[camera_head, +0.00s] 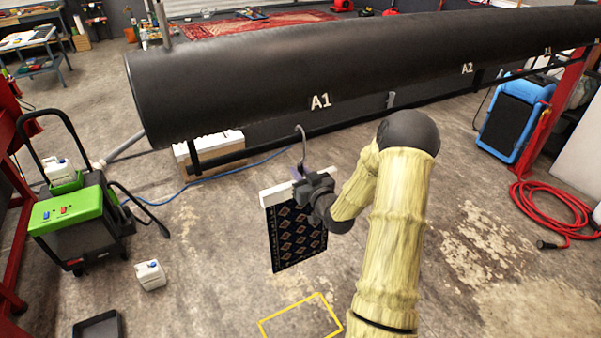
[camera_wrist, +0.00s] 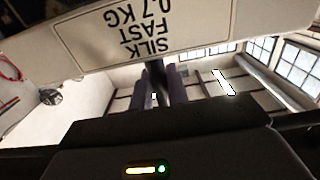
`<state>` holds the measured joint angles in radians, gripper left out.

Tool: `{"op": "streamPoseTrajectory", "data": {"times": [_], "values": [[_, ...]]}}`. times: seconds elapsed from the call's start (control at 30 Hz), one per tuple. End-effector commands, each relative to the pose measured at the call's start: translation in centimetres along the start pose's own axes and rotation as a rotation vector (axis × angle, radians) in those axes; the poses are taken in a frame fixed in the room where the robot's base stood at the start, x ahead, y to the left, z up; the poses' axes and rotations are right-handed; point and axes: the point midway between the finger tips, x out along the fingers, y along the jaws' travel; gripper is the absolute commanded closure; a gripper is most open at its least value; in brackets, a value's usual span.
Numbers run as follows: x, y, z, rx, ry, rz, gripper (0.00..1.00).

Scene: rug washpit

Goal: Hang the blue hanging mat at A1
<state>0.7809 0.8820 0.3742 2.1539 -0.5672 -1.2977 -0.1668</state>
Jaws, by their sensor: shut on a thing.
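The blue hanging mat (camera_head: 297,238) is a dark patterned mat hanging from a white header bar (camera_head: 275,196) with a grey hook (camera_head: 301,143) above it. My gripper (camera_head: 303,180) is shut on the hook's stem, just above the bar, and holds the mat clear of the floor. The wrist view shows my gripper's fingers (camera_wrist: 160,87) around the dark stem, and the white bar (camera_wrist: 230,22) with an upside-down label reading "SILK FAST 0.7 KG". The A1 mark (camera_head: 321,101) is on the big black pipe (camera_head: 230,85). The hook is below and left of A1, apparently apart from the pipe.
A2 (camera_head: 467,69) is marked further right along the pipe. A thin dark rail (camera_head: 290,142) runs under the pipe. A green and black machine (camera_head: 75,218) stands left, with a white jug (camera_head: 150,275) nearby. A yellow floor outline (camera_head: 300,316) lies below. A blue-framed panel (camera_head: 510,115) stands right.

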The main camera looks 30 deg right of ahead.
Motion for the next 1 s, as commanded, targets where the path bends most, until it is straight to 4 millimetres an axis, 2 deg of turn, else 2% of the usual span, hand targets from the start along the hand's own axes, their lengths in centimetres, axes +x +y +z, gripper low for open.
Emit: {"op": "streamPoseTrajectory", "data": {"times": [0.37,0.67,0.7,0.8,1.0], "values": [[0.0,0.0,1.1,-0.001,0.004,0.000,1.00],[0.0,0.0,1.1,-0.001,0.004,0.000,1.00],[0.0,0.0,1.1,-0.001,0.004,0.000,0.80],[0.0,0.0,1.1,-0.001,0.003,0.000,0.60],[0.0,0.0,1.2,0.000,0.001,0.000,0.58]]}}
